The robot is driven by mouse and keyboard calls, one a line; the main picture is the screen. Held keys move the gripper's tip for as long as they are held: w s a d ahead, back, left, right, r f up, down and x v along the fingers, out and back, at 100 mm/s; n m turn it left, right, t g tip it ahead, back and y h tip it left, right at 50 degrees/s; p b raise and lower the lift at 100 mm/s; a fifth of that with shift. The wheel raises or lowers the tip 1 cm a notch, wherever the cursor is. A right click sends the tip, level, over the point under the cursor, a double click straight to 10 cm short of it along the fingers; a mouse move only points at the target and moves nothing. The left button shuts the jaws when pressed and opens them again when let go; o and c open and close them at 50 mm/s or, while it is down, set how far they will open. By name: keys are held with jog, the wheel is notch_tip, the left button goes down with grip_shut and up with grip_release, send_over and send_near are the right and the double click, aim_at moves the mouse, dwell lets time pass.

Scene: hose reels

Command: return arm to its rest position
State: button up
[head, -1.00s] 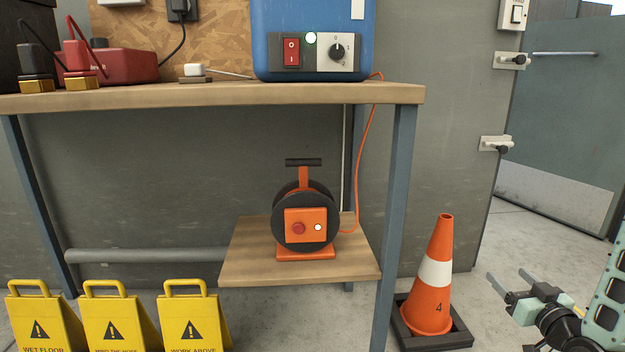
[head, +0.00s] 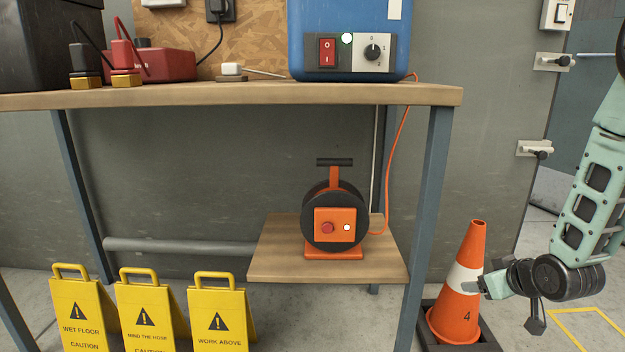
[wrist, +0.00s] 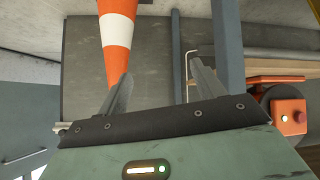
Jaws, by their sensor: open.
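My arm (head: 597,200) reaches in from the right edge of the head view and bends at a dark joint. My gripper (head: 484,286) is at its left end, in front of the orange and white cone (head: 462,310) and hiding part of it. In the wrist view my gripper (wrist: 161,85) is open, its two grey fingers apart with nothing between them. The cone (wrist: 117,30) appears upside down beyond the left finger there. I cannot tell whether the gripper touches the cone.
A workbench (head: 230,96) carries a blue box (head: 350,15). An orange hose reel (head: 335,220) stands on the low shelf (head: 280,262); it shows in the wrist view (wrist: 288,117). Several yellow caution signs (head: 145,310) stand front left. Open floor (head: 545,335) lies right of the cone.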

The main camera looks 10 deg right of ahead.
jog(key=s+a+r+n+g+y+p, duration=0.1)
jog(key=s+a+r+n+g+p, duration=0.2)
jog(key=s+a+r, duration=0.7)
jog(key=s+a+r+n+g+p, duration=0.2)
jog(key=s+a+r+g+p, duration=0.3)
jog(key=a, duration=0.9)
jog(key=s+a+r+n+g+y+p, duration=0.1)
jog(key=s+a+r+n+g+p, duration=0.15)
jog(key=s+a+r, duration=0.65)
notch_tip(320, 180, up, 33)
jog(key=w+a+p, duration=0.1)
jog(key=a+p, duration=0.1)
jog(key=p, duration=3.5)
jog(key=shift+m+t, duration=0.35)
jog(key=shift+t, duration=0.1)
jog(key=shift+a, duration=0.15)
